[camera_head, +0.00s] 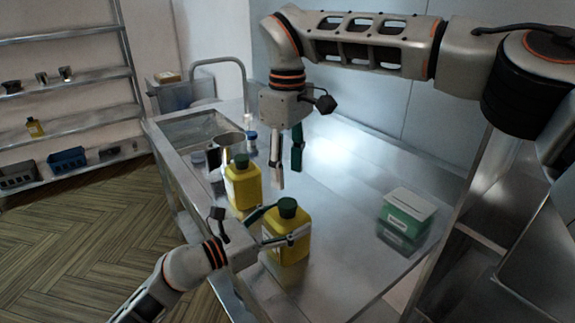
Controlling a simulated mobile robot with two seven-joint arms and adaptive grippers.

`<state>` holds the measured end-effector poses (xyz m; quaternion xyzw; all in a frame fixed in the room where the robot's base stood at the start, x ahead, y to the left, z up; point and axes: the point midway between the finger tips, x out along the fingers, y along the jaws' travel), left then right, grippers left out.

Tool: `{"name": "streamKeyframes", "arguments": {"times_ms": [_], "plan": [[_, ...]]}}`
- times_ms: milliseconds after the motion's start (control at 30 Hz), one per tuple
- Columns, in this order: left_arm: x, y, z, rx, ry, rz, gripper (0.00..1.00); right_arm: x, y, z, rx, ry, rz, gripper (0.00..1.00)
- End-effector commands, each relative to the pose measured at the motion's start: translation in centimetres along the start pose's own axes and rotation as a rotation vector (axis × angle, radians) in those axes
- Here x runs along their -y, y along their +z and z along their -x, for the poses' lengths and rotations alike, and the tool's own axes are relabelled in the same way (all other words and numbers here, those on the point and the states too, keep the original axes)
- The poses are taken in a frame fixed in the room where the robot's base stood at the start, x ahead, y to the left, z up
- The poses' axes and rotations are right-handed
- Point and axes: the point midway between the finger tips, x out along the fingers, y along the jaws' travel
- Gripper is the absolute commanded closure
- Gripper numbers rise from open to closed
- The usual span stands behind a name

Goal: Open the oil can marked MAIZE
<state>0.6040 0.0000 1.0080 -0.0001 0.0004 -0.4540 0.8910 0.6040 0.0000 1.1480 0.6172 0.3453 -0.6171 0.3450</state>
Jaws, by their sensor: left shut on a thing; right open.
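A yellow oil can with a dark green cap (285,253) stands upright near the front of the steel counter. A second yellow can with a green cap (243,188) stands farther back to its left. I cannot read the label on either, so I cannot tell which is marked MAIZE. My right gripper (285,179) hangs fingers down above the counter, open and empty, behind the nearer can and right of the farther one.
A green and white box (406,218) sits on the counter at the right. A metal pot (231,146) and small jars (252,143) stand behind the farther can, near a sink (193,130). Shelving (70,124) stands at the left. The counter's middle is clear.

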Motion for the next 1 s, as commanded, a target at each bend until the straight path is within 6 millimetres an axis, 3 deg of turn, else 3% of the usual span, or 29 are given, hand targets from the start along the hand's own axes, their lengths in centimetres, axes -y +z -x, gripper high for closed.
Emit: {"name": "streamKeyframes", "arguments": {"times_ms": [500,900,933,1000], "plan": [[0.0,0.0,0.0,0.001,0.001,-0.001,0.96,0.0,0.1,-6.7,0.001,-0.002,0.000,0.56],[0.0,0.0,0.0,0.001,0.001,-0.001,0.96,0.0,0.0,-7.6,0.000,0.000,0.001,0.56],[0.0,0.0,0.0,0.001,0.000,-0.001,0.96,0.0,0.0,-7.6,0.000,0.000,0.001,0.59],[0.0,0.0,0.0,0.001,0.000,0.000,0.96,0.0,0.0,-7.5,0.000,0.000,0.001,0.77]]}}
